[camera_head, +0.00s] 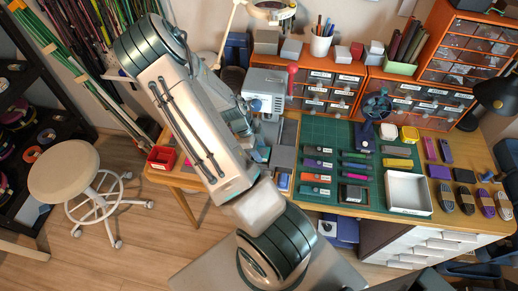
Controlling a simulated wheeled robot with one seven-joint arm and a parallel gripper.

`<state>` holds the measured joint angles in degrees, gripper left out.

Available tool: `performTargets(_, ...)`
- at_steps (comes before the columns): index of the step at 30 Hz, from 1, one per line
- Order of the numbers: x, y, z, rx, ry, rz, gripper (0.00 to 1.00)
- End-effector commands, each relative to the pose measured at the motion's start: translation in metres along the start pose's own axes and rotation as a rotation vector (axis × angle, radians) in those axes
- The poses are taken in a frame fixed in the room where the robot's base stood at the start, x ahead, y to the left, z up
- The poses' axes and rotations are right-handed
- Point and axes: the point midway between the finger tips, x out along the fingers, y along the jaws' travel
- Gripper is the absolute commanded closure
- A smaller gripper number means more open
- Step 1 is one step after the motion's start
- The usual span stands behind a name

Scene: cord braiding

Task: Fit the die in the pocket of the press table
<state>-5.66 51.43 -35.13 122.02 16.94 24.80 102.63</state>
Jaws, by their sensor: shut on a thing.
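The grey press (265,88) with a red-knobbed lever stands at the back of the bench, left of the green mat. My arm crosses in front of the bench and hides much of the area before the press. My gripper (259,152) shows only in part beside the arm, low in front of the press. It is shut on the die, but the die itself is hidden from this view. I cannot make out the pocket of the press table, or whether the die touches it.
The green cutting mat (335,133) carries several tools and a white tray (409,192). A red bin (161,158) stands at the bench's left end. Orange drawer units (330,90) line the back. A stool (64,170) stands on the floor at left.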

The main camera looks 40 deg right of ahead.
Motion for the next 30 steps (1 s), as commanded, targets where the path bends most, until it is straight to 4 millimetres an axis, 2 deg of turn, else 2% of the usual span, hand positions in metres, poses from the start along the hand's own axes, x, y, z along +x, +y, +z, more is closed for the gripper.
performTargets(14, -0.0008, -0.0004, 0.0013, -0.001, 0.0, 0.0, 0.8)
performTargets(15, -0.0008, -0.0004, 0.0013, 0.0, 0.0, 0.0, 0.45)
performTargets(17, -0.0008, -0.0004, 0.0013, 0.0, 0.0, 0.0, 0.28)
performTargets(23, -0.0008, -0.0004, 0.0014, 0.0, 0.0, -0.001, 0.28)
performTargets(25, -0.0006, -0.0002, 0.0015, 0.0, 0.0, 0.0, 0.13)
performTargets(30, -0.0006, -0.0003, 0.0014, 0.0, 0.0, 0.0, 0.13)
